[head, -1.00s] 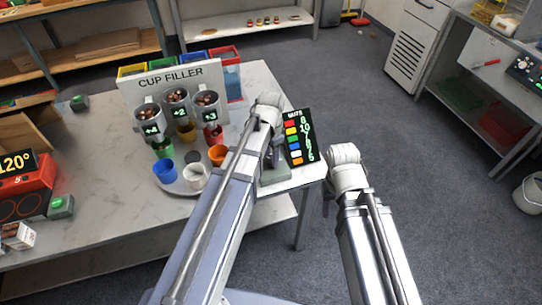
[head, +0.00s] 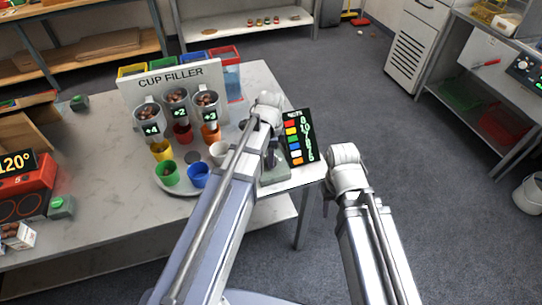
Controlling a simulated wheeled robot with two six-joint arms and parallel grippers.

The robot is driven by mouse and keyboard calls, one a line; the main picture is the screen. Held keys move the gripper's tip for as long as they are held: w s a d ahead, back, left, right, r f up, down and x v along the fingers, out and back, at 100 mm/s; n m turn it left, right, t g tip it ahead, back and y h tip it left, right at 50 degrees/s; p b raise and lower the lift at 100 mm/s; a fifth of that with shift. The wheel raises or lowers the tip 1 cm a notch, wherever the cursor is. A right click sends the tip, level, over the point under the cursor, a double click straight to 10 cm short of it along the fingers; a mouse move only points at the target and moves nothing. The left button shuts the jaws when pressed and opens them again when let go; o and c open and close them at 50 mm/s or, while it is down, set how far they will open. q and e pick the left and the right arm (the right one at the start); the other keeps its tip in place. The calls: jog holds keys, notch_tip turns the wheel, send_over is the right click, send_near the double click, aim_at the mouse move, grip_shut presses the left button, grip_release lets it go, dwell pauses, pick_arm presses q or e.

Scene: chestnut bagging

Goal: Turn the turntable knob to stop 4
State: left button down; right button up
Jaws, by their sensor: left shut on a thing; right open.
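The round turntable (head: 186,190) sits on the table below the cup filler (head: 172,88). It carries a yellow cup (head: 161,150), red cup (head: 183,133), orange cup (head: 211,133), white cup (head: 218,152), blue cup (head: 198,175) and green cup (head: 170,173). The red and orange cups stand near the dispensers at the back. My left gripper (head: 272,148) reaches down over a grey-green box (head: 273,173) right of the turntable, shut on what appears to be its knob. The knob and stop marks are hidden. My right gripper (head: 331,186) is open beyond the table's right edge, its fingers barely visible.
A black nuts board (head: 298,137) with colour squares stands close to the right of my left gripper. Three nut dispensers marked +4, +2 and +3 hang on the filler. A red box reading 120° (head: 28,185) is at the left. Floor right of the table is clear.

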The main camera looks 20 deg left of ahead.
pick_arm(q)
jog(key=m, duration=0.4)
jog(key=shift+m, duration=0.4)
dwell(0.4)
jog(key=shift+c, duration=1.7)
grip_release()
notch_tip(320, 180, up, 8)
jog(key=p, duration=0.8)
jog(key=shift+f, duration=0.1)
